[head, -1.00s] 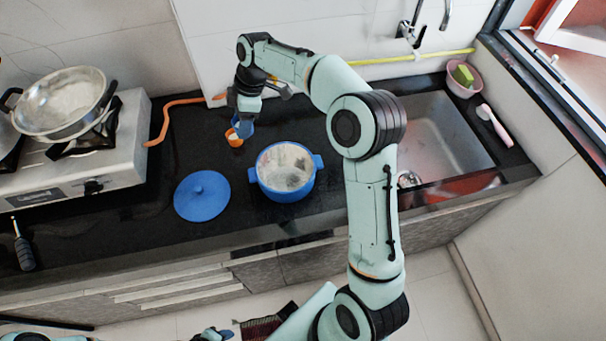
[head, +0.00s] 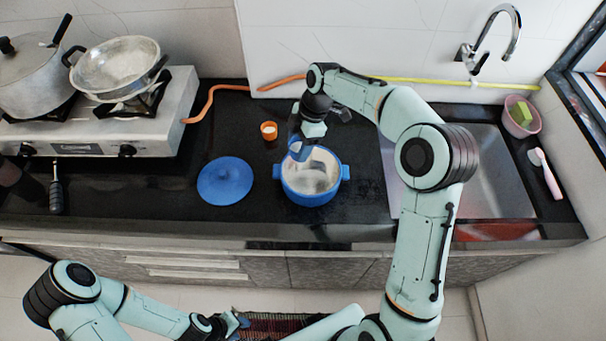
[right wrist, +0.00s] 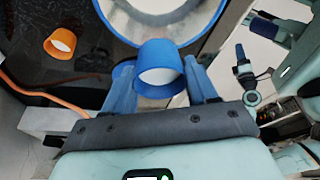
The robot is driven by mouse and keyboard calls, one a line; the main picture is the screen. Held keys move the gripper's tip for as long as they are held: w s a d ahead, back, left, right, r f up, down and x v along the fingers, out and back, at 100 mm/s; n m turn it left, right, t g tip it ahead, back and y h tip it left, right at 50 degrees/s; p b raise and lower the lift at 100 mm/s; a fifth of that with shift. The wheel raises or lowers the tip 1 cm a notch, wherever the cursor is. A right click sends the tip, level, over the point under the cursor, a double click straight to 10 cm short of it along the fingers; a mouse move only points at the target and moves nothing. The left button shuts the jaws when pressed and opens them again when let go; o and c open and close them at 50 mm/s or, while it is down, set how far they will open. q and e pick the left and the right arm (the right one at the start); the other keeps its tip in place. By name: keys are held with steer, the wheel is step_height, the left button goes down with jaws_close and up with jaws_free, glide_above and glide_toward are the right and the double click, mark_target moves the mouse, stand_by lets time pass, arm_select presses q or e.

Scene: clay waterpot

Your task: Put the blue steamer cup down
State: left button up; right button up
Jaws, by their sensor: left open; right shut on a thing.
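The blue steamer cup (right wrist: 158,52) is gripped between the fingers of my right gripper (right wrist: 160,78); its pale inside faces the wrist camera. In the head view my right gripper (head: 299,146) is over the back left rim of the blue pot (head: 312,198). The cup is mostly hidden by the gripper there, and I cannot tell its height above the pot. The pot is open, with a grey inside and two side handles. Its blue lid (head: 225,181) lies on the counter to the left. My left gripper (head: 238,324) is open and empty, low in front of the counter.
An orange cup (head: 268,131) with white contents stands behind the pot. A stove (head: 95,125) with a pan (head: 115,68) and a large pot (head: 35,75) is at the left. The sink (head: 490,175) is at the right. Black counter (head: 370,205) is bare between pot and sink.

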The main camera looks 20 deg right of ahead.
step_height(320, 180, down, 13)
steer(key=shift+d+f, duration=0.1)
steer(key=shift+f, duration=0.1)
steer(key=shift+f+b, duration=0.15)
steer(key=shift+b, duration=0.15)
steer(key=o, duration=0.7)
steer(key=shift+o, duration=0.2)
steer(key=v, duration=1.2)
steer(key=shift+p, duration=0.4)
